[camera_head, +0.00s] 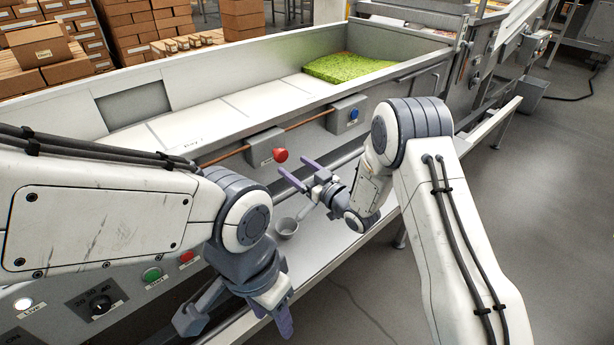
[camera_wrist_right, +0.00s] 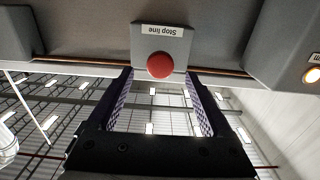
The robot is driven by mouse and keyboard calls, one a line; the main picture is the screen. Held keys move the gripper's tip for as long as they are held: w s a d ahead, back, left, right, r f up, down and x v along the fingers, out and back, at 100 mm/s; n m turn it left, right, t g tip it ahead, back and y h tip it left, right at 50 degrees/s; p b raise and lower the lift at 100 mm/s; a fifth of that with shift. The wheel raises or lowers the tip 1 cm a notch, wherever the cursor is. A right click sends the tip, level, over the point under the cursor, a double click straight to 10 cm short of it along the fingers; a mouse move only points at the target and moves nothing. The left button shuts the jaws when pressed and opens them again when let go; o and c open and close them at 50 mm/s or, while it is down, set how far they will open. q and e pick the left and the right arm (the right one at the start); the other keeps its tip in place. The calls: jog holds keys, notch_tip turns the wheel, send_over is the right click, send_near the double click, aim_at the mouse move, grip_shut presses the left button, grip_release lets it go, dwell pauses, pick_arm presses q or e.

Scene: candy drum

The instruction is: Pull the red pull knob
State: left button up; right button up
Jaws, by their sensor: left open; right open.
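The red pull knob (camera_head: 280,155) sticks out of a grey box on the side of the conveyor. In the right wrist view the red knob (camera_wrist_right: 160,65) sits below a label reading "Stop line", seen upside down. My right gripper (camera_head: 298,168) is open in front of the knob. In its wrist view the knob shows between the two purple fingers, with a visible gap on each side. I cannot tell how deep the knob lies between them. My left gripper (camera_head: 237,320) is open and low at the front, away from the knob.
An orange cable (camera_head: 315,119) runs from the knob's box to a box with a blue button (camera_head: 353,114). Red (camera_head: 187,256) and green (camera_head: 152,274) buttons are on the left panel. Green candy (camera_head: 348,68) lies on the belt.

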jog(key=v, duration=0.4)
jog(key=shift+s+d, duration=0.25)
jog(key=shift+a+r, duration=0.1)
jog(key=s+a+r+g+h+p, duration=0.3)
jog(key=s+r+g+h, duration=0.1)
jog(key=s+r+h, duration=0.25)
jog(key=s+d+r+g+h+p, duration=0.1)
jog(key=s+d+r+g, duration=0.1)
jog(key=s, duration=0.8)
jog(key=s+d+r+g+h+p, duration=0.1)
jog(key=s+g, duration=0.3)
jog(key=s, duration=0.7)
jog(key=s+d+r+g+h+p, duration=0.1)
jog(key=s+d+r+g+h, duration=0.1)
jog(key=s, duration=0.9)
jog(key=shift+d+r+m+g, duration=0.35)
jog(key=shift+d+g, duration=0.35)
jog(key=shift+g, duration=0.2)
